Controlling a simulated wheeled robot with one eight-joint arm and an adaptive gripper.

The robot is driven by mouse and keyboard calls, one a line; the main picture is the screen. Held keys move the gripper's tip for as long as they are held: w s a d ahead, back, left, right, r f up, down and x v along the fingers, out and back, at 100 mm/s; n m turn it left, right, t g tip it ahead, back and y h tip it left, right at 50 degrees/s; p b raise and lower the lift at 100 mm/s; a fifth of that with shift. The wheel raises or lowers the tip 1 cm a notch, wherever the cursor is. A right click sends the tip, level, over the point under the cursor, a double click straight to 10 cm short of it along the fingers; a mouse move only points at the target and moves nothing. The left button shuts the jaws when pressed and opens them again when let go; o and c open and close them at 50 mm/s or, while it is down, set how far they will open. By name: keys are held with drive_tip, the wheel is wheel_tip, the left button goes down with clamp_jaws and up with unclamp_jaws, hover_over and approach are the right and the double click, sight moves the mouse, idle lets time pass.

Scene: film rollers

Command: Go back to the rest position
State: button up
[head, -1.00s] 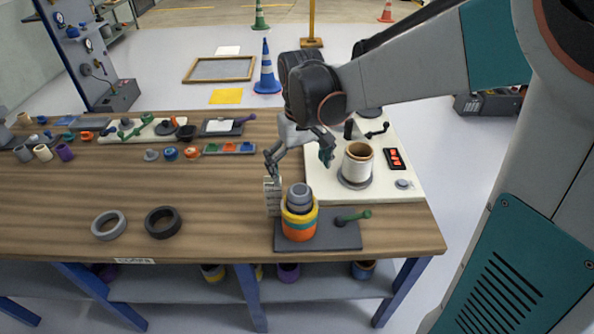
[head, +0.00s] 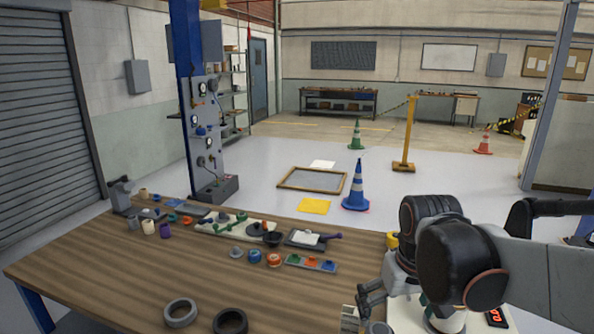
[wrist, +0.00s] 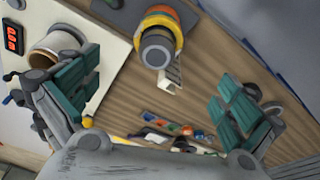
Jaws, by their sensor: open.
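My gripper (head: 368,302) is at the lower right of the head view, over the right part of the wooden table (head: 110,270). In the wrist view my gripper (wrist: 160,105) has its two green-padded fingers spread wide with nothing between them. A roller with yellow and orange bands and a grey core (wrist: 158,45) stands beyond the fingertips in the wrist view, apart from them. A white roller with a brown rim (wrist: 62,42) stands near the left finger, partly hidden by it.
Two rings, one grey (head: 181,312) and one black (head: 230,321), lie at the table's front. Several small parts and a tray (head: 310,263) lie farther back. A blue cone (head: 356,185) and a wooden frame (head: 312,179) are on the floor beyond.

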drive_tip(key=s+r+t, duration=0.2)
drive_tip(key=s+t, duration=0.3)
drive_tip(key=s, duration=0.5)
drive_tip(key=shift+m, duration=0.3)
